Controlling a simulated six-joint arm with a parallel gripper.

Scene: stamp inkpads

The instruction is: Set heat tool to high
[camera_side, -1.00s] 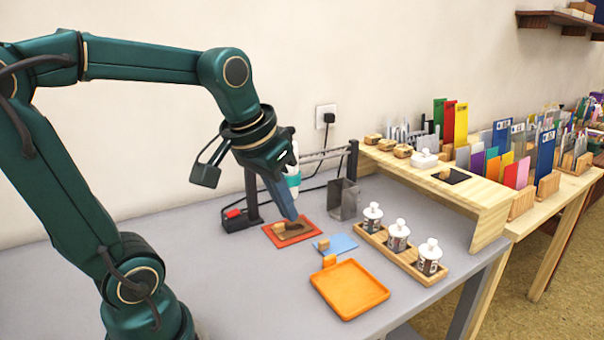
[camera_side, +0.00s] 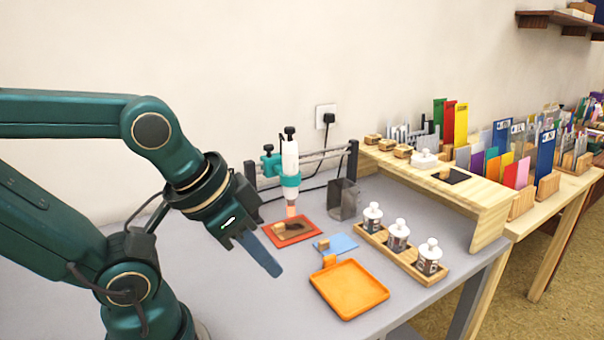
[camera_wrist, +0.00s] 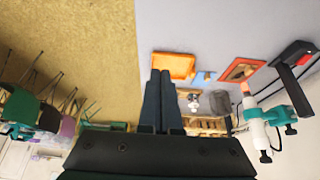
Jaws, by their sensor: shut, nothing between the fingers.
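The heat tool (camera_side: 290,160) is a white upright cylinder with a black knob on top. A teal clamp holds it on a metal rail, and its nozzle glows orange above the red-orange mat (camera_side: 287,232). It also shows at the right of the wrist view (camera_wrist: 254,128). A wooden stamp block on a dark patch lies on the mat under the nozzle. My gripper (camera_side: 274,268) is shut and empty, its fingers together above the table to the left of the orange tray; it also shows in the wrist view (camera_wrist: 161,78). The tool's setting cannot be read.
An orange tray (camera_side: 350,288), a blue card (camera_side: 337,244), a wooden rack of white-capped bottles (camera_side: 404,258) and a grey metal holder (camera_side: 342,198) stand nearby. A wooden shelf (camera_side: 465,190) bounds the right.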

